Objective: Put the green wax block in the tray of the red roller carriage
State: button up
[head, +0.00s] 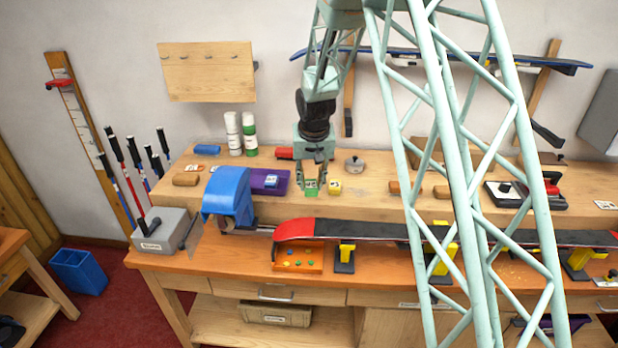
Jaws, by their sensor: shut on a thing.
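My gripper (313,184) is shut on the green wax block (312,192), which has a pale label on its face. The gripper points down over the raised back shelf of the bench, left of a yellow block. Whether the green block touches the shelf is hard to tell. I cannot surely pick out the red roller carriage or its tray. A small red thing (284,153) lies on the shelf behind and left of my gripper.
The yellow block (335,187) is close beside the gripper. A purple tray (285,177) holding a labelled blue block and a blue hood (228,190) stand to the left. A red-tipped ski (296,229) lies across the front. My lattice arm hides part of the bench's right side.

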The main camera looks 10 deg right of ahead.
jog(key=s+b, duration=0.1)
jog(key=s, duration=0.3)
jog(key=s+f+n+b, duration=0.1)
jog(key=s+b, duration=0.1)
jog(key=s, duration=0.2)
jog(key=s+f+n+b, duration=0.1)
jog(key=s, duration=0.3)
jog(key=shift+s+a+f, duration=0.2)
jog(key=shift+a, duration=0.15)
jog(key=shift+d, duration=0.15)
